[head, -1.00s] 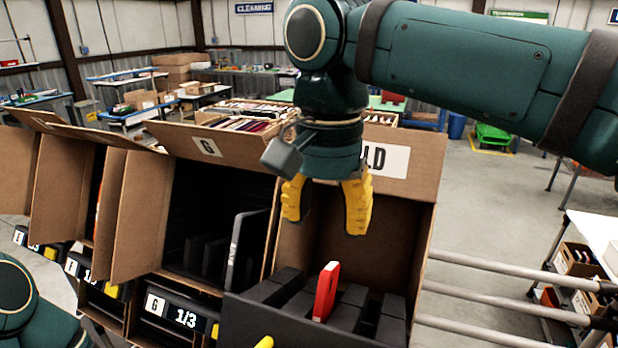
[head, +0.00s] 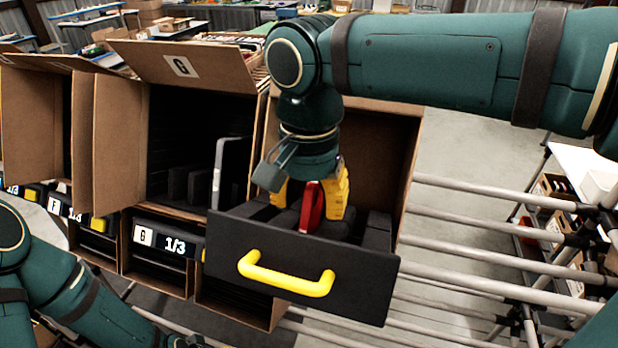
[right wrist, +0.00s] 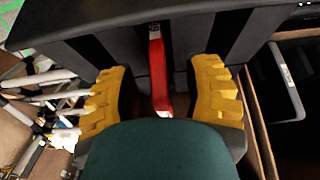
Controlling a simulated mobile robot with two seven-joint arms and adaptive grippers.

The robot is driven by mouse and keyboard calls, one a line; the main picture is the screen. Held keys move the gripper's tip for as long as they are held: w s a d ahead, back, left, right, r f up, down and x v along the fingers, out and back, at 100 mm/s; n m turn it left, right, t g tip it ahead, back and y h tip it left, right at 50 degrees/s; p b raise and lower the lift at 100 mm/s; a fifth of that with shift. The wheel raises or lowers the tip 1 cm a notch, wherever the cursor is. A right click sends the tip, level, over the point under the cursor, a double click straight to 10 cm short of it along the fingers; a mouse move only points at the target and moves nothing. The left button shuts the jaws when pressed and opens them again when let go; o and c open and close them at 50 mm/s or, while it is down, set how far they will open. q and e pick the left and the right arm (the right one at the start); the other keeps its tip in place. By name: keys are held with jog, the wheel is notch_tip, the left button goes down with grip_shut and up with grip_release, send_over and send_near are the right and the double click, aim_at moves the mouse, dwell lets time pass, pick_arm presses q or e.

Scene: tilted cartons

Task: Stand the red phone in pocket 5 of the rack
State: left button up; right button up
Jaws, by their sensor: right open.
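The red phone (head: 312,207) stands upright among black dividers in the black drawer (head: 365,287) of the right-hand carton. My right gripper (head: 311,196) is open and points down, with its yellow fingers on either side of the phone. In the right wrist view the phone (right wrist: 157,70) lies between the spread fingers (right wrist: 162,75), with a gap on both sides. The phone's lower end is hidden in the drawer. I see no pocket numbers and cannot tell which thing is the rack. My left arm is at the lower left; its gripper does not show.
Carton G (head: 195,85), left of the drawer, holds a grey-edged slab (head: 230,172) leaning among dark slots. The drawer has a yellow handle (head: 285,275). Cardboard walls (head: 408,185) stand close to my right gripper. Grey rails (head: 500,215) run to the right.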

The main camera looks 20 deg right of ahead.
jog(key=shift+f, duration=0.65)
grip_shut()
jog(key=shift+w+d+r+p, duration=0.35)
jog(key=shift+w+r+p, duration=0.15)
jog(key=shift+r+p, duration=0.7)
jog(key=shift+w+d+r+p, duration=0.35)
jog(key=shift+w+r+p, duration=0.2)
jog(key=shift+r+p, duration=0.65)
jog(key=shift+w+d+r+p, duration=0.35)
jog(key=shift+w+r+p, duration=0.15)
jog(key=shift+r+p, duration=0.7)
jog(key=shift+w+d+r+p, duration=0.2)
jog(key=shift+w+r+p, duration=0.05)
jog(key=shift+r+p, duration=0.3)
jog(key=shift+w+d+r+p, duration=0.15)
jog(key=shift+w+r+p, duration=0.1)
jog(key=shift+r+p, duration=0.3)
jog(key=shift+r, duration=0.1)
